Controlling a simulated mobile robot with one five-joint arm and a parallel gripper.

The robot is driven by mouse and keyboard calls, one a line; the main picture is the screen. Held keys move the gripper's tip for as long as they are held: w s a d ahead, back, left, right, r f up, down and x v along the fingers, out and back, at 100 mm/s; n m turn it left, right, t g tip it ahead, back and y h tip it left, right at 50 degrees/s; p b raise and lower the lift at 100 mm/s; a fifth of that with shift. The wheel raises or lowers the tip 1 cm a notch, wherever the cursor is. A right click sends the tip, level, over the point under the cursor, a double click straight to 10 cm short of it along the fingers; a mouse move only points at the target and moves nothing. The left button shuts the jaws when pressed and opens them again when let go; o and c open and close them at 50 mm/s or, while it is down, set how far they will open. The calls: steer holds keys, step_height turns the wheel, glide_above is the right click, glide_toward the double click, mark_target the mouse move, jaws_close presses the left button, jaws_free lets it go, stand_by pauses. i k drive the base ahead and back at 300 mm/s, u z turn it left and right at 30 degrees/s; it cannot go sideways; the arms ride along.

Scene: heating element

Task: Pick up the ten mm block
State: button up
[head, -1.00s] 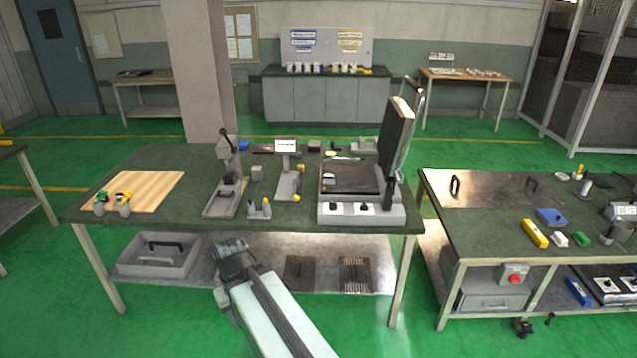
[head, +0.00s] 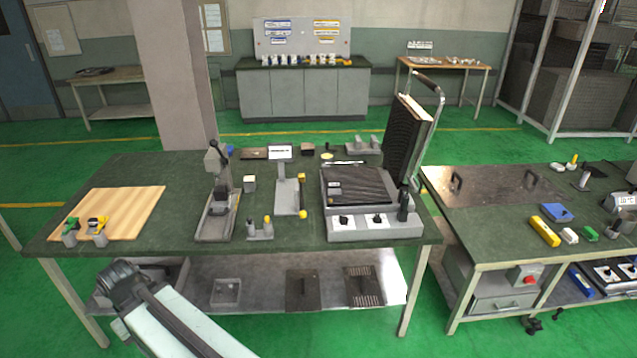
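No block can be read as ten mm at this size. A small pale block (head: 250,183) sits on the dark green bench top (head: 140,165), just right of the lever press (head: 217,200). A blue block (head: 556,213), a yellow bar (head: 544,231), a white block (head: 569,235) and a green block (head: 590,233) lie on the right bench. My gripper (head: 120,272) is in front of the left bench, low at the left, apart from all of these. Its fingers are too dark and small to tell whether they are open.
A hinged-plate heater (head: 375,228) stands open at the bench's right end. A wooden board (head: 125,212) with small clamps (head: 86,231) lies at the left. A lower shelf (head: 265,270) holds plates. A narrow gap separates the two benches. Green floor (head: 330,340) is clear in front.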

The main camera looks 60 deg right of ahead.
mark_target(333, 185)
steer(key=i, duration=0.85)
steer(key=z, duration=0.65)
steer(key=i, duration=0.65)
steer(key=z, duration=0.45)
steer(key=k, duration=0.7)
steer(key=z, duration=0.2)
steer(key=i, duration=0.7)
steer(key=u, duration=0.1)
